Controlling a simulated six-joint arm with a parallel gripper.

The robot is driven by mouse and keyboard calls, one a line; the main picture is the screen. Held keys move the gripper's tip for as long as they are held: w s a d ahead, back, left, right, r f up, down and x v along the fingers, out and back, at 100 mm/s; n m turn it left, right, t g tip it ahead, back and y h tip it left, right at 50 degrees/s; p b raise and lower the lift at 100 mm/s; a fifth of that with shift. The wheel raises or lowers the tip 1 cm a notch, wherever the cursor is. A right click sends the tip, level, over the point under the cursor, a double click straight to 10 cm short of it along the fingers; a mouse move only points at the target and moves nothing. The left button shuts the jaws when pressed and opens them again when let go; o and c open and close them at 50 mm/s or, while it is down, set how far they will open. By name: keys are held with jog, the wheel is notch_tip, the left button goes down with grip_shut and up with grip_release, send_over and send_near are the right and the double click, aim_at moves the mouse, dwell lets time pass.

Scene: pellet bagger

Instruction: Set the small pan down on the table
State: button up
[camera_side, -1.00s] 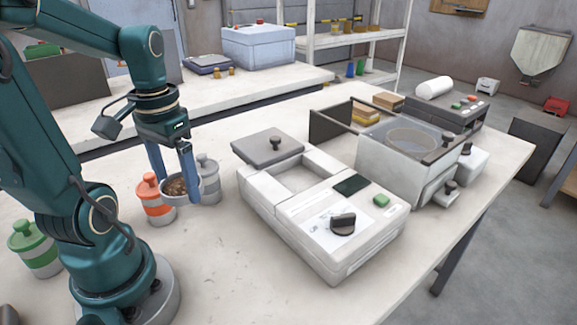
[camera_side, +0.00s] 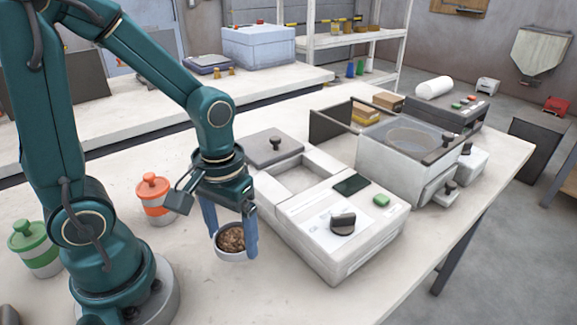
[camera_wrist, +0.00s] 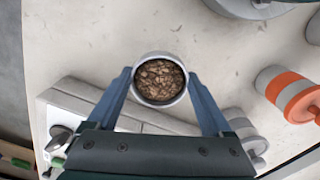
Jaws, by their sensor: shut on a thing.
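The small pan (camera_side: 231,254) is a round light-grey dish filled with brown pellets (camera_side: 231,238). My gripper (camera_side: 230,236) is shut on it, with one blue finger on each side of its rim. In the side view the pan is over the table (camera_side: 190,290), just left of the white machine. I cannot tell whether its base touches the table. In the wrist view the pan (camera_wrist: 160,99) looks level, between the fingertips (camera_wrist: 160,80), and its pellets are inside.
The white machine (camera_side: 335,262) with a knob stands close on the right. An orange-and-white canister (camera_side: 154,203) and a green one (camera_side: 35,250) stand to the left. A grey canister (camera_wrist: 245,132) shows in the wrist view. The table front is bare.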

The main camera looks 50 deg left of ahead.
aim_at(235, 247)
jog(key=shift+d+f, duration=0.15)
jog(key=shift+f, duration=1.95)
jog(key=shift+f, duration=0.15)
jog(key=o, duration=1.1)
jog(key=r+m+t, duration=0.1)
jog(key=r+t, duration=0.1)
jog(key=r, duration=0.3)
jog(key=s+r+m+t, duration=0.1)
jog(key=r+m, duration=0.1)
jog(key=r, duration=0.3)
jog(key=r+m+t, duration=0.1)
jog(key=r+t, duration=0.1)
jog(key=r, duration=0.3)
jog(key=shift+s+d+r+t, duration=0.15)
jog(key=shift+s+d+t, duration=0.15)
jog(key=shift+d, duration=0.1)
